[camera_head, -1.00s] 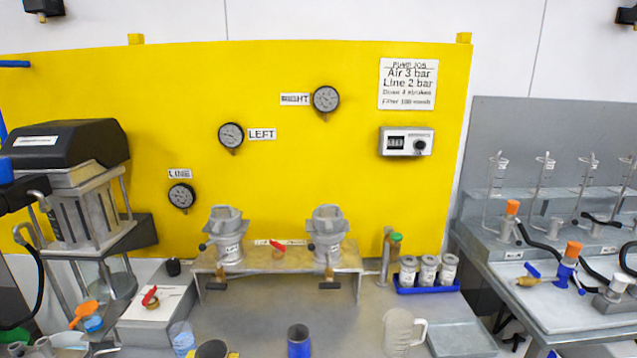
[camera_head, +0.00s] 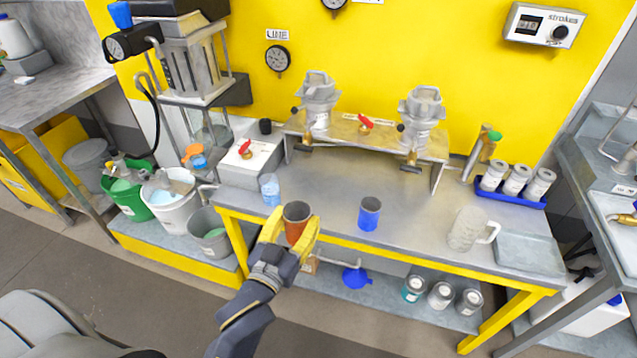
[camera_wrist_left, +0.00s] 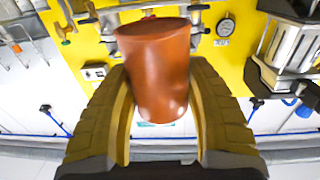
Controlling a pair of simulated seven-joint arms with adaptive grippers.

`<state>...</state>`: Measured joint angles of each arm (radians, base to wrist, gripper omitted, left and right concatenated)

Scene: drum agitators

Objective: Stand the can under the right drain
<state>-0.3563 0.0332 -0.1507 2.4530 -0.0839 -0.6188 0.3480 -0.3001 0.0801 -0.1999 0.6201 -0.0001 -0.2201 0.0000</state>
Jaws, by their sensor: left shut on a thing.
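My left gripper (camera_head: 287,232) has yellow fingers shut on a brown-orange can (camera_head: 296,228), held upright with its open top up, at the table's front edge. In the left wrist view the can (camera_wrist_left: 155,75) sits between both fingers (camera_wrist_left: 160,110). A blue can (camera_head: 369,214) stands on the table to its right. Two grey drum units, left (camera_head: 318,105) and right (camera_head: 420,115), sit on a metal stand. The right drain (camera_head: 412,160) hangs below the stand's front, with open table under it. My right gripper is not seen.
The metal stand (camera_head: 441,175) has legs at both ends. A clear jug (camera_head: 466,230), a grey tray (camera_head: 530,252) and a blue tray of small cans (camera_head: 512,196) are at right.

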